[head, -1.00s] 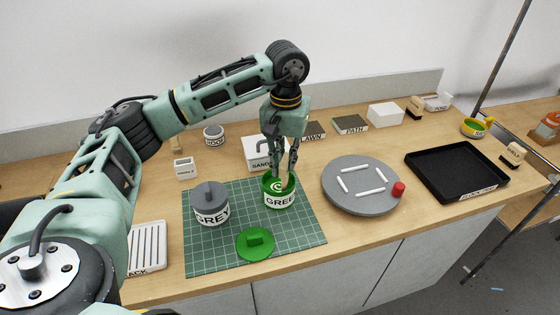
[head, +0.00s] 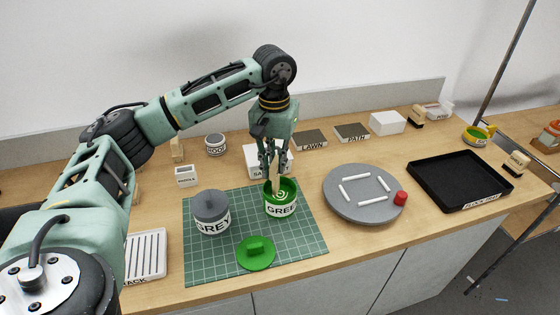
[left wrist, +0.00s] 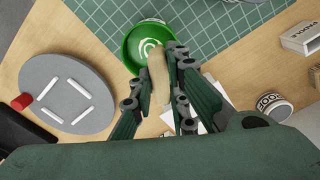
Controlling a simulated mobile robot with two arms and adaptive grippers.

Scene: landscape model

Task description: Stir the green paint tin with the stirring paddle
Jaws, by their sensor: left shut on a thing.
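The open green paint tin (head: 283,207) stands on the green cutting mat (head: 308,240), with a pale swirl on its paint; it also shows in the left wrist view (left wrist: 135,62). My left gripper (head: 273,172) is directly above the tin, shut on the wooden stirring paddle (left wrist: 158,78). The paddle points down into the tin's mouth, and its lower end reaches over or into the paint; how deep I cannot tell. My right gripper is not in view.
A lidded grey tin (head: 211,213) stands left of the green tin. A round grey turntable (head: 346,205) with white sticks and a red knob (head: 400,198) is to the right, then a black tray (head: 450,180). A white box (head: 255,158) stands behind the gripper. A white rack (head: 146,256) is at left.

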